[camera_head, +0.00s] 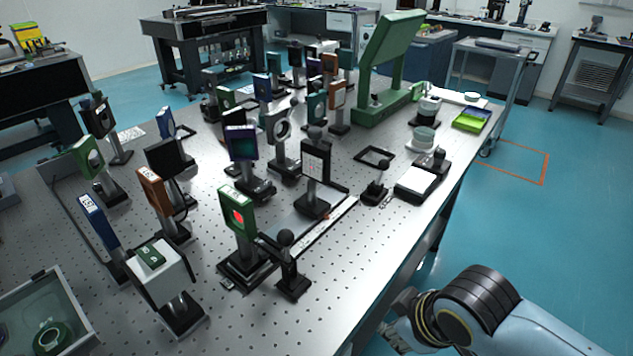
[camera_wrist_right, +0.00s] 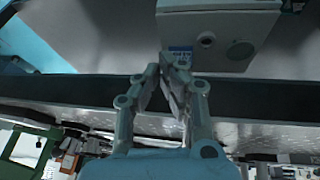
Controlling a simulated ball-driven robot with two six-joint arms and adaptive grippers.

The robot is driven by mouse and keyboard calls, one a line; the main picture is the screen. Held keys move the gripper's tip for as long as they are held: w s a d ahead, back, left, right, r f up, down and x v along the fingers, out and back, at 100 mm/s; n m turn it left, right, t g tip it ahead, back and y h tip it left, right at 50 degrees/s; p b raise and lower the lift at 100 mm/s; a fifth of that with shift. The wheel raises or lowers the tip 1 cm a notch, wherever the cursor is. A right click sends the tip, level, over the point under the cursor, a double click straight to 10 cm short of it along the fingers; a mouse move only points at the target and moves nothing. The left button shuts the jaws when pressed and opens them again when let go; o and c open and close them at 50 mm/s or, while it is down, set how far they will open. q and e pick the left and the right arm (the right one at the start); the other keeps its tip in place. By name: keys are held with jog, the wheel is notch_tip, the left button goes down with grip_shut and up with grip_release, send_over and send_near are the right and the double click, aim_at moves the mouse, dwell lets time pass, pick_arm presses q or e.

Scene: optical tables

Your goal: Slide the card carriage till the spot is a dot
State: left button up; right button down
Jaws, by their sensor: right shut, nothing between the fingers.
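A white card with small marks in a dark frame (camera_head: 316,161) stands upright on a black post and base, beside a rail with a white scale strip (camera_head: 325,224). A small orange mark shows on the strip near that base. In front of it, a green-framed plate (camera_head: 236,209) shows a red disc; I cannot tell whether this is the spot.
Many framed plates on posts crowd the left and middle of the perforated table (camera_head: 215,335). A second ball knob (camera_head: 380,180) and a white pad (camera_head: 416,181) stand right of the rail. The near right tabletop is clear.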

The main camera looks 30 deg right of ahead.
jog(key=w+a+r+n+t+p, duration=0.1)
jog(key=w+r+n+t, duration=0.35)
jog(key=r, duration=0.35)
jog(key=w+a+r+n+t+y+p, duration=0.1)
jog(key=w+r+n+t, duration=0.35)
jog(key=r, duration=0.35)
jog(key=w+a+r+n+t+p, duration=0.1)
jog(key=w+r+n+t, duration=0.3)
jog(key=r, duration=0.4)
jog(key=w+d+f+n+p, duration=0.1)
jog(key=w+d+p, duration=0.1)
jog(key=w, duration=1)
jog(key=shift+w+d+f+g, duration=0.2)
jog(key=shift+w+d+g, duration=0.1)
jog(key=shift+d+g, duration=0.1)
